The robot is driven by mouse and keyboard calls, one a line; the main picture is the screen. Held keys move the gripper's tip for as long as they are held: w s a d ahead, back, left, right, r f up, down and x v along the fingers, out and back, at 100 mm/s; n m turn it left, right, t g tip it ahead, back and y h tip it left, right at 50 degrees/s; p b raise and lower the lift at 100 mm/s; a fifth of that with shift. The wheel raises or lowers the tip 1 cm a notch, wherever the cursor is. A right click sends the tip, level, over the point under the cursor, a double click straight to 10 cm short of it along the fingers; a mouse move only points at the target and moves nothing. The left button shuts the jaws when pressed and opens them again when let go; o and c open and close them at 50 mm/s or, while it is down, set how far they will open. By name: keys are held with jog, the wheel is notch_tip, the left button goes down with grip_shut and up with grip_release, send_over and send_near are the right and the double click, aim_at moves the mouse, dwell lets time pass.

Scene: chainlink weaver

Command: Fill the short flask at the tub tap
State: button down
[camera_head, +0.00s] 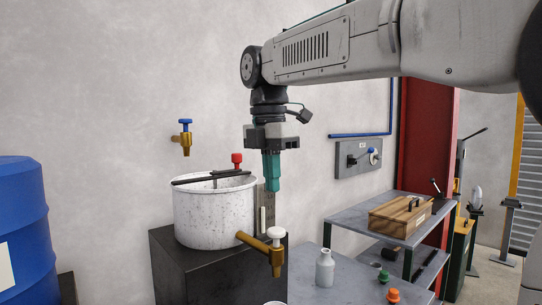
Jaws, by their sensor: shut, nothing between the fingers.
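A white speckled tub (214,215) stands on a dark block at the left. A brass tap (262,250) with a white knob sticks out from its lower front right. A pale grey flask (325,268) with a narrow neck stands upright on the grey table, right of the tap. I cannot tell if it is the short one, as no other flask shows whole. My gripper (272,190) has teal fingers, points down and is shut and empty. It appears above and behind the tap, near the tub's right side, and apart from the flask.
A round white rim (274,302) is cut off at the bottom edge. Green (383,276) and orange (393,295) stoppers sit right of the flask. A blue-handled wall tap (182,140) is above the tub. A wooden box (399,216) sits on a shelf; a blue barrel (25,230) stands left.

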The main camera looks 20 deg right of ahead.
jog(key=shift+w+a+r, duration=0.1)
jog(key=shift+r, duration=2.25)
jog(key=f+m, duration=0.4)
jog(key=m, duration=0.1)
jog(key=f+m, duration=0.2)
jog(key=shift+s+f+m, duration=0.2)
jog(key=shift+s+m, duration=0.1)
jog(key=s+d+f+m, duration=0.2)
jog(key=s+f+m, duration=0.5)
jog(key=s+f, duration=0.3)
jog(key=s+d+f+m+t, duration=0.1)
jog(key=s+d+f+m, duration=0.1)
jog(key=s+f+m, duration=0.5)
jog(key=s+f, duration=0.3)
jog(key=s, duration=0.2)
jog(key=shift+s+d+t+y, duration=0.15)
jog(key=shift+s+t+y, duration=0.05)
jog(key=shift+t+y, duration=0.1)
